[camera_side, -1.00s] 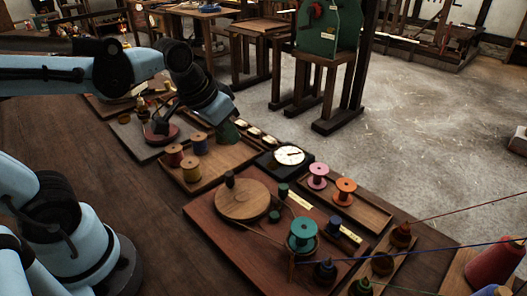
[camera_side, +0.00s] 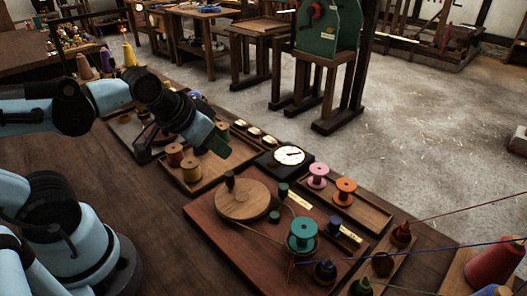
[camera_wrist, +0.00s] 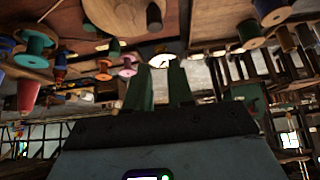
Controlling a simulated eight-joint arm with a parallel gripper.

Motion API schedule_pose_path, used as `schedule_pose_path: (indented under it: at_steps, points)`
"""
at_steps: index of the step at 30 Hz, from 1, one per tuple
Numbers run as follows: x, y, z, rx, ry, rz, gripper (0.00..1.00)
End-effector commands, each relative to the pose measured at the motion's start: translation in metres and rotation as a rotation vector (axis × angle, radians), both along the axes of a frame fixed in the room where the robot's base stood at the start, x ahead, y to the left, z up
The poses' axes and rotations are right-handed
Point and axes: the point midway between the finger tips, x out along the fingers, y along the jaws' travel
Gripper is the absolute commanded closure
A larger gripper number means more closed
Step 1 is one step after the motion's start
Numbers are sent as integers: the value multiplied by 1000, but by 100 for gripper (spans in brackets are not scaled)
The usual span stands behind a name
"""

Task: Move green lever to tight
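A dark green upright knob (camera_side: 283,190) stands beside a pale label plate (camera_side: 300,200) on the reddish-brown board (camera_side: 218,222). A smaller green piece (camera_side: 274,216) lies nearer the board's middle. I cannot tell which of them is the green lever's handle, and the label text is too small to read. My gripper (camera_side: 219,146) has green fingers and is in the air over the spool tray, behind and left of the board. In the wrist view my gripper (camera_wrist: 160,88) is open, with an empty gap between its fingers.
Pink (camera_side: 318,175) and orange (camera_side: 345,190) spools stand in a tray at right. Threads cross the right front.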

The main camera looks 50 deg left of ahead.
Motion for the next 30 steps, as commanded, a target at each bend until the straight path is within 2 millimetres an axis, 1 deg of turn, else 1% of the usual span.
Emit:
schedule_pose_path:
  at_steps: [1,2,3,7,12,17,21,25,30]
  points:
    - [4,-2,3,-3,15,-5,69]
    - [6,-4,5,-5,30,-6,65]
    - [9,-7,7,-7,51,-10,63]
    - [25,-20,16,-18,147,-25,63]
    - [48,-41,21,-21,283,-40,63]
    - [68,-62,19,-13,410,-52,63]
    - [84,-80,13,1,507,-56,63]
    - [92,-92,7,14,570,-58,63]
    - [96,-99,3,21,605,-58,63]
